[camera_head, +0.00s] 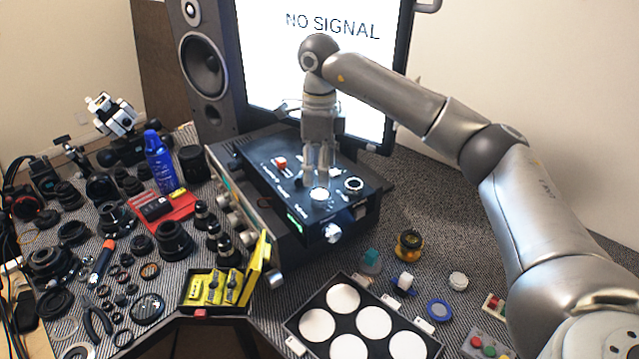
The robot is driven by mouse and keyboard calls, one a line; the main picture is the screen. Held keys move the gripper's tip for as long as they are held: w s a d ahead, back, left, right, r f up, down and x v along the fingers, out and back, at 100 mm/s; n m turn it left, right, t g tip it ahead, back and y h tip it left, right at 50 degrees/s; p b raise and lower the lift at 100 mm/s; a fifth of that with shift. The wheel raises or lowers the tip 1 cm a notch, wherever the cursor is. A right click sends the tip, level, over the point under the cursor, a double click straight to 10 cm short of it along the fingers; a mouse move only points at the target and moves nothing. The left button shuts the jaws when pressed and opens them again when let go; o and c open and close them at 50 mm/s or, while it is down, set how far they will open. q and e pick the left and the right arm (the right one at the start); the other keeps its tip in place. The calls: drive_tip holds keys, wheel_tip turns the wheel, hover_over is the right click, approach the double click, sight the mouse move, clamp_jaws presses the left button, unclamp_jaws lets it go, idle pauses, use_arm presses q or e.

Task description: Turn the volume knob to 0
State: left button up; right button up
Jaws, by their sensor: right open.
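A black control box (282,199) stands before the monitor, with knobs on its top panel. A pale round knob (320,195) sits near the top panel's front edge, a red control (280,163) is to its left, and a dark ringed knob (353,185) is to its right. A silver knob (332,233) is on the front face. The labels are too small to read, so I cannot tell which is the volume knob. My right gripper (318,178) is open, pointing down just above and behind the pale knob; contact is unclear. My left gripper is out of view.
The monitor (290,65) reads "NO SIGNAL". A speaker (205,70) stands left of it. Many lenses, a blue spray can (160,162) and a yellow box (225,285) crowd the left. A case with white discs (290,330) is in front.

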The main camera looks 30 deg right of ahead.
sight(319, 194)
wheel_tip(319, 194, up, 6)
drive_tip(key=shift+f, duration=0.25)
drive_tip(key=shift+f, duration=0.1)
idle(0.4)
